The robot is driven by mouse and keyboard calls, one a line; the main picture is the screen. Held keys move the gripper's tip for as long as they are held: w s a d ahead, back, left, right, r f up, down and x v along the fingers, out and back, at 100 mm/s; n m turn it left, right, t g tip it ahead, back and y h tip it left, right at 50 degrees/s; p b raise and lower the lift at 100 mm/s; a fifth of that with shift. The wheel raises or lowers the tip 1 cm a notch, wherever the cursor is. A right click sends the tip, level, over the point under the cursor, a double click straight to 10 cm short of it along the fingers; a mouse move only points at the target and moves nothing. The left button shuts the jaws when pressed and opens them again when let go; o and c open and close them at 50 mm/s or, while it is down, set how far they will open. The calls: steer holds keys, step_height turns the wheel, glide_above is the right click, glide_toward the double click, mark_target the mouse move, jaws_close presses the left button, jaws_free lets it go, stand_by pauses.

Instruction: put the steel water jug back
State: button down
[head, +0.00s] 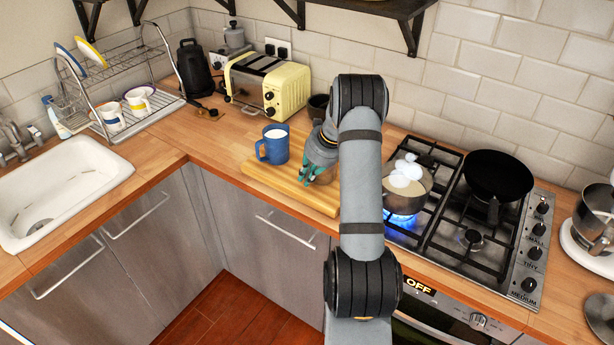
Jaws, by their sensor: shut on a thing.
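My gripper (312,172) is low over the wooden board, just left of the stove, with its teal fingertips pointing down. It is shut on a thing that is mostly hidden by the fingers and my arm. A small brownish, shiny patch (327,176) shows beside the fingertips; it may be the steel water jug reflecting the wood, but I cannot tell. I cannot tell whether the held thing touches the board. No other steel water jug is plainly in view. A blue mug (271,148) with white contents stands upright just left of my gripper.
The wooden board (262,176) lies at the counter's front edge. A yellow toaster (268,86) and a dark cup (318,106) stand behind. On the stove, a pot (406,200) with white contents sits over a blue flame, beside a black pan (498,175). The counter left of the board is clear.

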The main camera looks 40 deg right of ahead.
steer(key=c, duration=2.3)
jaws_free()
steer(key=shift+f, duration=0.15)
steer(key=o, duration=0.5)
steer(key=shift+r, duration=0.4)
steer(key=b+v, duration=0.1)
steer(key=v, duration=1)
steer(key=shift+s+r, duration=0.2)
steer(key=shift+r, duration=0.15)
steer(key=shift+f, duration=0.1)
